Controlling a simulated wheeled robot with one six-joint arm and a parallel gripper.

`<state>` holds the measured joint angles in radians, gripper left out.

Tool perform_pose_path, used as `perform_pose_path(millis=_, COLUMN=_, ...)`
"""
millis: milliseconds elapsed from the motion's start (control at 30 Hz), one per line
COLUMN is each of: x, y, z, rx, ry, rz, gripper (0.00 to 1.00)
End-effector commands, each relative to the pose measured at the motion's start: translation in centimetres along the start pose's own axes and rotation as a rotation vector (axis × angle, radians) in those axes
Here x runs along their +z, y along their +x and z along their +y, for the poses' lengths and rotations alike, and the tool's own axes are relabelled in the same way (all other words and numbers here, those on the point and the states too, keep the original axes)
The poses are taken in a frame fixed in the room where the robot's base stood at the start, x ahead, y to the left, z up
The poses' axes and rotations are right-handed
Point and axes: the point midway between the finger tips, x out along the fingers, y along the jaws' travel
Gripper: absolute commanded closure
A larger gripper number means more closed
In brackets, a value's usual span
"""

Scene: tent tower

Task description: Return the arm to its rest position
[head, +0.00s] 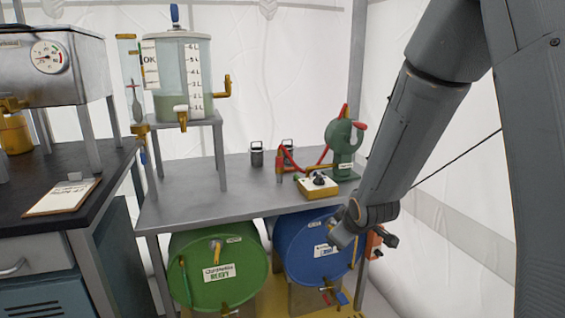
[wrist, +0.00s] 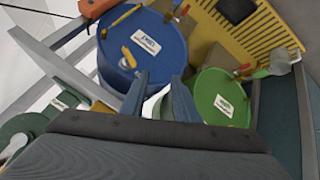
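My gripper (head: 364,238) hangs at the lower end of my arm, in front of the right edge of the blue barrel (head: 312,242) in the head view. In the wrist view its two fingers (wrist: 159,90) stand apart with nothing between them, so it is open and empty. The blue barrel (wrist: 143,50) and the green barrel (wrist: 225,97) lie beyond the fingers there. My arm covers part of the blue barrel's right side in the head view.
A grey metal table (head: 235,190) carries a graduated tank (head: 178,70), a green pump (head: 341,140) and a yellow box (head: 317,187). The green barrel (head: 217,267) lies under it. A dark bench (head: 85,205) stands left. A white tent wall (head: 275,75) closes the back.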

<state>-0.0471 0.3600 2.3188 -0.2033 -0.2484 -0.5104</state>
Motion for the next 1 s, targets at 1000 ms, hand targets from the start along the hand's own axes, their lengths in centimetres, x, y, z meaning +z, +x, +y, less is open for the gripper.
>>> perform_pose_path(millis=1000, x=8.5, y=-26.9, z=-16.8, rx=-0.305, ry=0.56, rz=-0.649, gripper=0.72)
